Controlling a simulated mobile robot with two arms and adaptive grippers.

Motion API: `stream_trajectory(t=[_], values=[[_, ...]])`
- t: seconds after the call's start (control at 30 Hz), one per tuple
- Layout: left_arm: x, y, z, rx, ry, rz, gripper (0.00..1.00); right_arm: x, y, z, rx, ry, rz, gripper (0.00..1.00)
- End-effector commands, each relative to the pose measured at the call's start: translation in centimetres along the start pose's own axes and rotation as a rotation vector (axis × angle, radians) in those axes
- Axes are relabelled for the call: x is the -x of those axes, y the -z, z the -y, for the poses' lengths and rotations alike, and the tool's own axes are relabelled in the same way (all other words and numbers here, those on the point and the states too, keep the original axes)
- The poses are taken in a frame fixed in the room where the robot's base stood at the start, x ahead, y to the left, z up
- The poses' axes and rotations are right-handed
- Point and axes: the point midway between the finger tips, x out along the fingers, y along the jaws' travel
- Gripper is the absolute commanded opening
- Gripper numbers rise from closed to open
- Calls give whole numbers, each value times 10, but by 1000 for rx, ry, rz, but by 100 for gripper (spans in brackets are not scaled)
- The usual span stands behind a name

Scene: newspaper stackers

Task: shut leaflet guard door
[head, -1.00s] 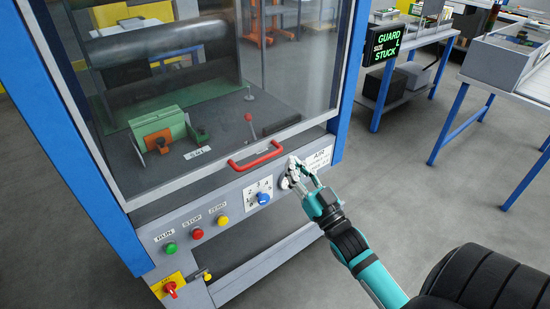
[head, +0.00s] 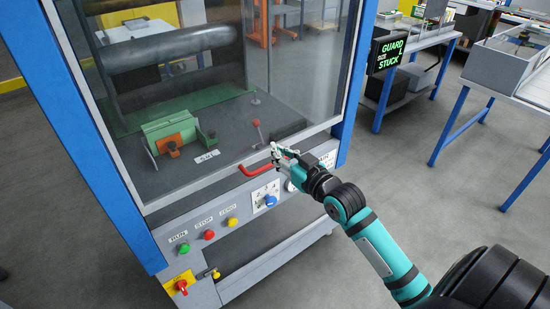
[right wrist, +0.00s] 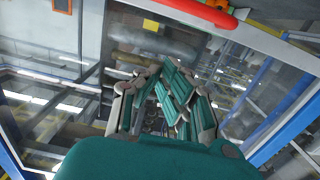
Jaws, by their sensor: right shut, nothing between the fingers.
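The leaflet guard door (head: 300,85) is a large clear pane in a grey frame on the front of a blue-posted machine. Its red handle (head: 256,170) is on the bottom rail, and it also shows in the right wrist view (right wrist: 190,12). The pane reaches down to just above the control panel; I cannot tell whether it is fully shut. My right gripper (head: 277,152) is at the handle's right end and covers part of it; contact is unclear. Its fingers (right wrist: 167,70) are closed together and empty. My left gripper is out of view.
Below the door are green (head: 184,248), red (head: 208,235) and yellow (head: 232,222) buttons and a blue selector knob (head: 270,200).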

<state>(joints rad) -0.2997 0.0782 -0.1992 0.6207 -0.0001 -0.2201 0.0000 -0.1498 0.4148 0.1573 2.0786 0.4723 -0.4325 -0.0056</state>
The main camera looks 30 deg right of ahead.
Motion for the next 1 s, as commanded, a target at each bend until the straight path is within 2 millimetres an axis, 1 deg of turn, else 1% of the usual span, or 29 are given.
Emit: stream_trajectory(t=[0.03,0.07,0.1,0.13,0.3,0.43,0.73,0.8,0.87,0.97,1.0], values=[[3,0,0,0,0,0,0,-11,3,0,-1,-1,-3,0],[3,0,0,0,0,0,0,-17,2,0,-1,0,-2,0],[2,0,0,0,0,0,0,-17,-10,0,-2,0,6,0],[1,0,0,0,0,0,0,-18,-16,0,-2,-1,6,0],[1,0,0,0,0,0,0,-22,-33,0,-1,0,2,0],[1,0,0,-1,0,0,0,-23,-39,0,0,-1,1,0],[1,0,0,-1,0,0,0,-23,-40,0,0,-1,0,0],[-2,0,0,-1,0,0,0,-23,-43,0,0,-1,1,0],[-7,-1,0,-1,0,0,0,-24,-53,0,0,-1,3,0],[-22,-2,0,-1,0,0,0,-25,-79,0,-1,0,7,0],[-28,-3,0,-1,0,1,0,-26,-91,0,-1,0,9,0]])
